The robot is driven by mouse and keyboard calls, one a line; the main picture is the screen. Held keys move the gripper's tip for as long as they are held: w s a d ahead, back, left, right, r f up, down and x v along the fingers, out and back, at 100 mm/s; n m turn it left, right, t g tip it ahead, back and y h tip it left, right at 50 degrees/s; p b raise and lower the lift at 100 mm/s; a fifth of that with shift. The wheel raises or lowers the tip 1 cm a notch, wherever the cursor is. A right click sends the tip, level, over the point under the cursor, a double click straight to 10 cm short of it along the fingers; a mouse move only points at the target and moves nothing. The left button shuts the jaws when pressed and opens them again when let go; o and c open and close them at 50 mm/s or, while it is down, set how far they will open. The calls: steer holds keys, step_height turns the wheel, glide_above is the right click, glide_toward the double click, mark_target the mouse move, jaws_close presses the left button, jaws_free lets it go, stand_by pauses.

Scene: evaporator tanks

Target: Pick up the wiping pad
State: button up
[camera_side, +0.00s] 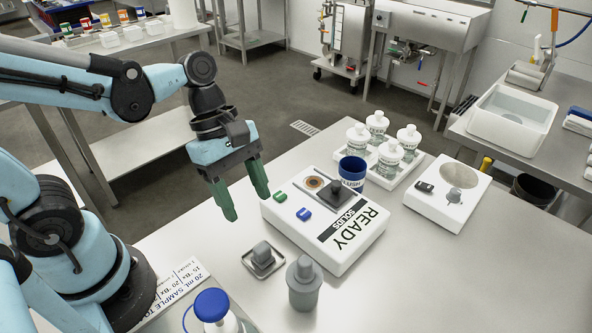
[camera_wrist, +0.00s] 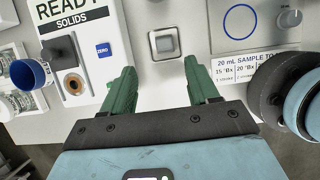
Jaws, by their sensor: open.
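A small grey block, which looks like the wiping pad (camera_side: 262,249), sits in a shallow square metal tray (camera_side: 273,268) on the bench in front of the instrument. The pad also shows in the wrist view (camera_wrist: 166,43), pale grey in its tray. My gripper (camera_side: 247,204) has two green fingers, spread apart and empty, pointing down above the bench, behind and left of the pad in the side view. In the wrist view the pad lies just beyond the fingertips (camera_wrist: 160,68), roughly midway between them.
The white READY instrument (camera_side: 362,240) stands close beside the pad tray. A grey lidded jar (camera_side: 304,287) and a blue-capped bottle (camera_side: 211,304) stand near the front. Behind are a blue cup (camera_side: 352,172) and a tray of white-capped bottles (camera_side: 390,152). A sample label plate (camera_side: 180,283) lies left.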

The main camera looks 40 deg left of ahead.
mark_target(262, 248)
steer(key=shift+s+x, duration=0.15)
steer(key=shift+x, duration=1.5)
steer(key=shift+s+x, duration=0.15)
steer(key=shift+x, duration=2.7)
steer(key=shift+c, duration=0.2)
jaws_close()
steer(key=shift+r, duration=0.1)
step_height(262, 248, up, 10)
